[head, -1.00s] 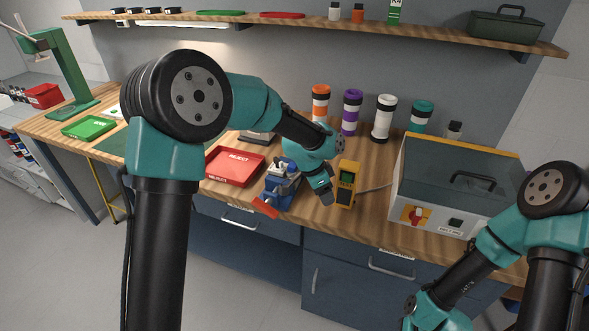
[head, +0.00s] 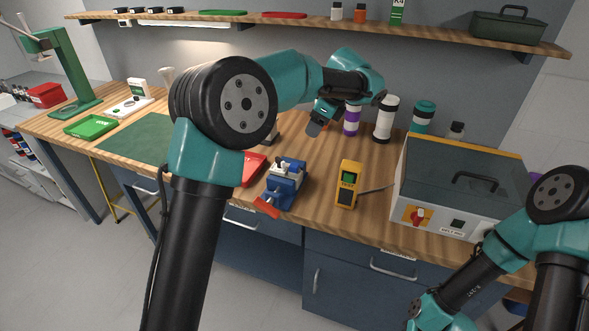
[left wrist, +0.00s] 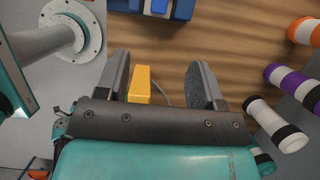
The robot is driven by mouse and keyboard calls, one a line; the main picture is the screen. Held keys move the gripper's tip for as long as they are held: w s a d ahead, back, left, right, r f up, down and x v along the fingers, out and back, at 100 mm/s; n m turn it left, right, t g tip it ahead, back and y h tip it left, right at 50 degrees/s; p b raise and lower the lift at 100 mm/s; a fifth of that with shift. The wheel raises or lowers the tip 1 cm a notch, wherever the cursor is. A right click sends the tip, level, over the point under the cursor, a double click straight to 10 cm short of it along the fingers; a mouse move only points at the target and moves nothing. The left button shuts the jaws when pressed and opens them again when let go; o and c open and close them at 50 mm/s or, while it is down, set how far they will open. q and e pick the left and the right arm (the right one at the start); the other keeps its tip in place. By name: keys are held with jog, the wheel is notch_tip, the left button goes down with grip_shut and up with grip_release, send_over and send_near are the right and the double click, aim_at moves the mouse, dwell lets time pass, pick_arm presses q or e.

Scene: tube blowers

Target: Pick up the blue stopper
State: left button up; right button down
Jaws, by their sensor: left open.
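I cannot make out a blue stopper in either view. My left gripper (head: 317,124) hangs above the back of the bench, in front of the banded cylinders. In the left wrist view its two fingers (left wrist: 158,78) stand wide apart with nothing held between them. A yellow meter (head: 348,184) lies well below; in the left wrist view it shows beside one finger (left wrist: 140,84). A blue vise (head: 286,184) with a red handle stands left of the meter. My right arm shows at the lower right, but its gripper is out of the picture.
Purple (head: 352,121), white (head: 386,118) and teal (head: 421,117) banded cylinders stand along the wall. A grey heater box (head: 462,180) fills the right bench. A red tray (head: 252,168) is partly behind my left arm. A green mat (head: 140,138) lies left. A shelf (head: 330,22) runs above.

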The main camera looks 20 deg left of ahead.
pick_arm(q)
send_over(294, 165)
jog(key=d, duration=0.2)
notch_tip(294, 165, down, 11)
jog(key=shift+d+f, duration=0.1)
jog(key=shift+f, duration=0.1)
jog(key=shift+x, duration=2.55)
jog(key=shift+d, duration=0.1)
jog(key=c, duration=1.1)
